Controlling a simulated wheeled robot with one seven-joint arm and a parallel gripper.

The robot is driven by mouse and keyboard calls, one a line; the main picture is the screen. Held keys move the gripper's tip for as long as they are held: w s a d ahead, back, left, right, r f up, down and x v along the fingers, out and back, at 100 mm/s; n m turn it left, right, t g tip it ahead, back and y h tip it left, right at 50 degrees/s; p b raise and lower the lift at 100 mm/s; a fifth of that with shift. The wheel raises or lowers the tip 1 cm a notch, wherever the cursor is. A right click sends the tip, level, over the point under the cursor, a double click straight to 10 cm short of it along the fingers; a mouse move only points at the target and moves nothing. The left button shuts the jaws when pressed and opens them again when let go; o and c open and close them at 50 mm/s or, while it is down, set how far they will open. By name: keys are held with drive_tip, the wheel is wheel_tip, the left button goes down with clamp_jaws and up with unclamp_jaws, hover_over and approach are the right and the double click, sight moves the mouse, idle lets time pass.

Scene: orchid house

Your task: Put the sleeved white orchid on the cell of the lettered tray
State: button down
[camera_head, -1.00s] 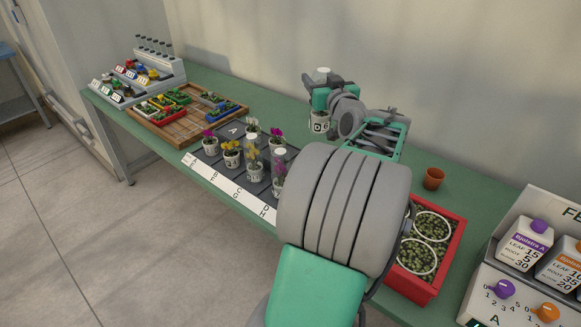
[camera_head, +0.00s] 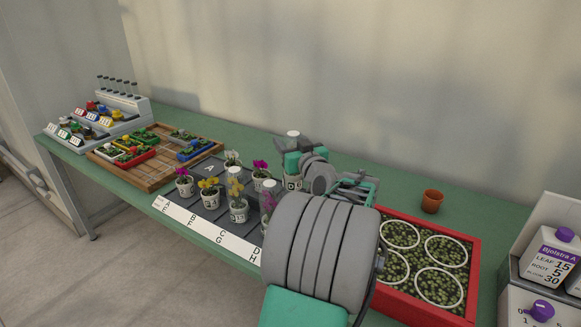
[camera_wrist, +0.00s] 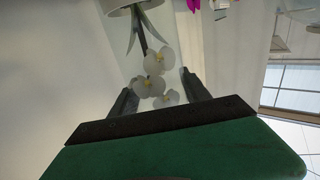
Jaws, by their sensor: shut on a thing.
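My gripper (camera_head: 293,158) is shut on the sleeved white orchid, whose white pot (camera_head: 292,183) hangs below the jaws, upright, by the back right of the lettered tray. In the wrist view, the white blooms (camera_wrist: 155,85) sit between my fingers (camera_wrist: 160,95) inside a clear sleeve. The dark lettered tray (camera_head: 208,170) has a white front strip with letters. Its back-left cell A is bare. My arm hides the tray's right end, and I cannot tell whether the pot touches the tray.
A wooden tray (camera_head: 120,172) lies left. A red crate (camera_head: 470,285) and terracotta pot (camera_head: 432,201) are right.

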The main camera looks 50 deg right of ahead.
wheel_tip(320, 180, down, 4)
drive_tip(key=shift+f, duration=0.25)
drive_tip(key=shift+f+b, duration=0.2)
drive_tip(key=shift+b, duration=0.1)
drive_tip(key=c, duration=0.5)
unclamp_jaws()
drive_tip(key=shift+r, duration=0.15)
drive_tip(key=b+v, duration=0.1)
drive_tip(key=v, duration=1.1)
drive_tip(key=shift+s+a, duration=0.1)
